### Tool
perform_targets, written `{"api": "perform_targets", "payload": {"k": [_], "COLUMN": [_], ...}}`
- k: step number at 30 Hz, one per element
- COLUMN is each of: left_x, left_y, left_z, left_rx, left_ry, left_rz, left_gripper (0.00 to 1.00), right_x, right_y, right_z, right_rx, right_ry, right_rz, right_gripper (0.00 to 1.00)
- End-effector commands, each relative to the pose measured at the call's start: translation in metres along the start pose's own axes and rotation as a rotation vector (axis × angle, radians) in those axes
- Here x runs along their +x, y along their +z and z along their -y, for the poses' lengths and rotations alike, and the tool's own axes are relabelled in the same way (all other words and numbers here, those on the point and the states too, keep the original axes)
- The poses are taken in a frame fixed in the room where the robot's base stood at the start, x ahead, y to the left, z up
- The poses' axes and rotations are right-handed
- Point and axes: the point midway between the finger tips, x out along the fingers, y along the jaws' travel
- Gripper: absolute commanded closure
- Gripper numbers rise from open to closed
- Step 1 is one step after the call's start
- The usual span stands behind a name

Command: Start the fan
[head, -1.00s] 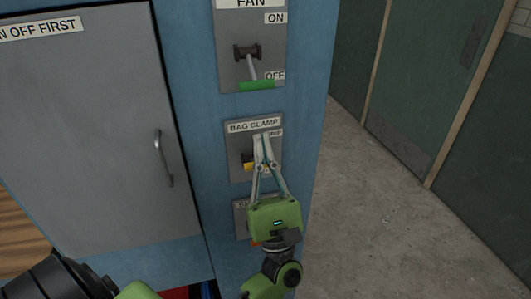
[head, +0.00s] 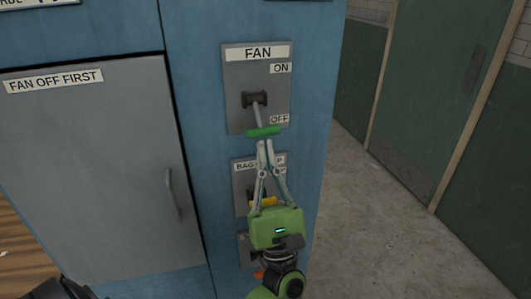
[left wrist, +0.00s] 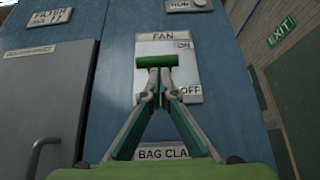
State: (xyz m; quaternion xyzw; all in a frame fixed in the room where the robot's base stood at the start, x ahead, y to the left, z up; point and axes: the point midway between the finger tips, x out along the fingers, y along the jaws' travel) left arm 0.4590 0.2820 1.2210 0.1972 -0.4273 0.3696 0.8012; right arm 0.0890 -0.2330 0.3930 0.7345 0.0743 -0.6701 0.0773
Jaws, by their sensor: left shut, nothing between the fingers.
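The fan panel (head: 238,115) is a grey plate on the blue cabinet, marked FAN, with ON at the top and OFF lower down. Its lever has a green crossbar handle (head: 263,132) that hangs down by the OFF label. My left gripper (head: 265,146) is shut and empty, its fingertips just below the green handle. In the left wrist view the handle (left wrist: 157,61) lies right above the fingertips (left wrist: 157,76); I cannot tell whether they touch. My right gripper is not in view.
Below is the bag clamp panel (head: 240,187), partly hidden behind my left gripper, with a yellow handle (head: 263,202). A grey door (head: 90,170) marked FAN OFF FIRST, with a bar handle (head: 173,195), is at the left. Concrete floor (head: 370,220) lies open at the right.

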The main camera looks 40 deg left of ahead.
Motion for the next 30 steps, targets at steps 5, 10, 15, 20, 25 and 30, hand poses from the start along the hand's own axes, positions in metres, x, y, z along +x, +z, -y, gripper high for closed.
{"api": "perform_targets", "payload": {"k": [5, 10, 15, 20, 25, 30], "left_x": [0.002, 0.003, 0.005, 0.006, 0.007, 0.01], "left_y": [0.003, 0.004, 0.007, 0.008, 0.011, 0.014], "left_z": [0.0, 0.0, 0.0, 0.0, 0.0, 0.0], "left_rx": [-0.001, -0.001, -0.002, -0.003, -0.001, 0.0], "left_ry": [0.0, 0.001, 0.0, 0.001, -0.001, -0.001], "left_rz": [-0.032, -0.061, -0.085, -0.115, -0.137, -0.136], "left_gripper": [1.0, 1.0, 1.0, 1.0, 1.0, 1.0], "right_x": [-0.004, -0.005, -0.007, -0.009, -0.011, -0.012], "right_y": [-0.001, -0.001, 0.0, -0.001, -0.001, -0.001], "right_z": [-0.001, -0.001, -0.004, -0.004, -0.004, -0.004], "right_rx": [0.0, 0.0, -0.001, -0.001, -0.001, -0.001], "right_ry": [0.001, 0.001, 0.004, 0.004, 0.004, 0.004], "right_rz": [0.0, 0.0, 0.001, 0.001, 0.0, 0.0], "right_gripper": [0.78, 0.78, 0.78, 0.78, 0.78, 0.78]}}
